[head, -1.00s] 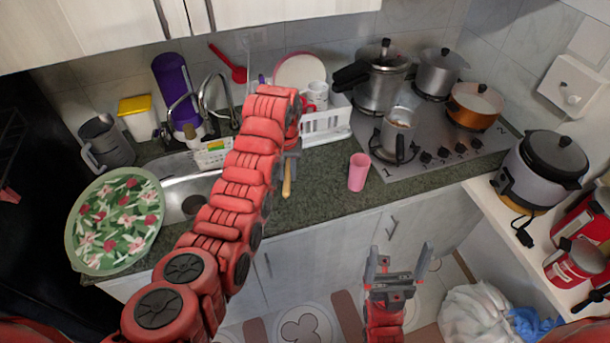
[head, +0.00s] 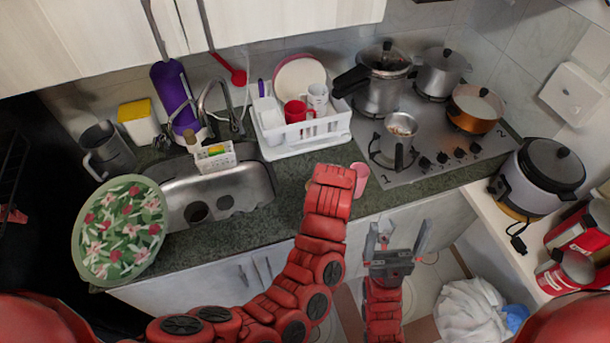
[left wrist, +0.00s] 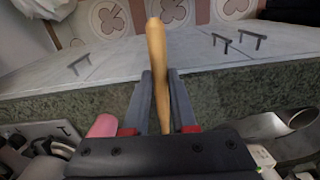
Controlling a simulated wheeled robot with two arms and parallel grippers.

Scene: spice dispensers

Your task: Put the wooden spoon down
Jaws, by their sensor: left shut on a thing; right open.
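The wooden spoon (left wrist: 157,60) shows in the left wrist view as a pale wooden handle between the fingers of my left gripper (left wrist: 160,78). The gripper is shut on it, over the counter's front edge. The rest of the spoon is hidden by the gripper body. In the head view my left arm reaches over the counter (head: 285,215) beside the pink cup; the arm hides its own fingers and the spoon there. My right gripper (head: 397,236) is open and empty, in front of the cabinets and below the counter.
The pink cup (head: 361,173) stands close to the right of my left arm, partly hidden. A white dish rack (head: 310,143) is behind it. The stove (head: 440,160) with pots is to the right. The sink (head: 245,192) is to the left. Green counter shows between sink and arm.

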